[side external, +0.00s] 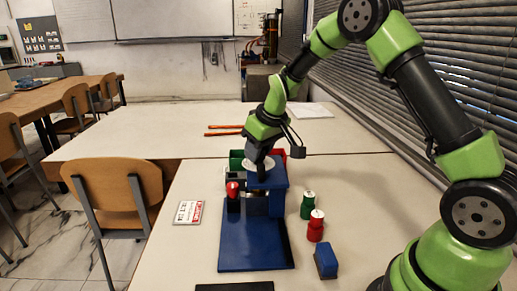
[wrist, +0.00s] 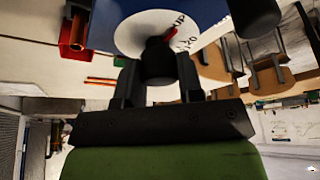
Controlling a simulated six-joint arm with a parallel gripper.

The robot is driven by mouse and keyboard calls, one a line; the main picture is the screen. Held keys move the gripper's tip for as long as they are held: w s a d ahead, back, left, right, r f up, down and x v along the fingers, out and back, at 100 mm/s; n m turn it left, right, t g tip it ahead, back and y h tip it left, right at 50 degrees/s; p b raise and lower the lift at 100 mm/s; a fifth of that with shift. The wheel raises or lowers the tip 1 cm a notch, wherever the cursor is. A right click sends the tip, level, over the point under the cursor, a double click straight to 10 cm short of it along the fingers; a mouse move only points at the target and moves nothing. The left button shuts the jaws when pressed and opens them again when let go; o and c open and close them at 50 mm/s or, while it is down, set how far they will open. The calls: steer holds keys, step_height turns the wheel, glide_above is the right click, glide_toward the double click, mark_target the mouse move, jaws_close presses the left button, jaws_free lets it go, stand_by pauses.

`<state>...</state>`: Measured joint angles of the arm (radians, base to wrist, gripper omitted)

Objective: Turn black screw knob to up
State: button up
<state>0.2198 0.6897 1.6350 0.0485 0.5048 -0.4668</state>
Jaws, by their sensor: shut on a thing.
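The black screw knob (wrist: 155,62) sits at the middle of a white dial disc (wrist: 130,36) in the wrist view. A red pointer mark (wrist: 170,34) shows beside the knob, close to printed lettering that includes "up". My gripper (wrist: 158,72) has one finger on each side of the knob and is shut on it. In the side view, my gripper (side external: 261,163) comes down from above onto the white dial (side external: 250,166) on top of the blue rig (side external: 254,245). The knob is hidden there by the fingers.
A red-topped part (side external: 232,188) stands at the rig's left. Green (side external: 236,160) and red bins are behind it. A green bottle (side external: 307,206), a red bottle (side external: 316,227) and a blue block (side external: 326,262) stand right. A printed card (side external: 188,212) lies left on clear table.

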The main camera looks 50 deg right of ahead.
steer(key=shift+n, duration=0.3)
steer(key=o, duration=0.9)
steer(key=shift+r, duration=0.1)
steer(key=v, duration=0.9)
steer(key=shift+s+r, duration=0.2)
steer(key=shift+r, duration=0.15)
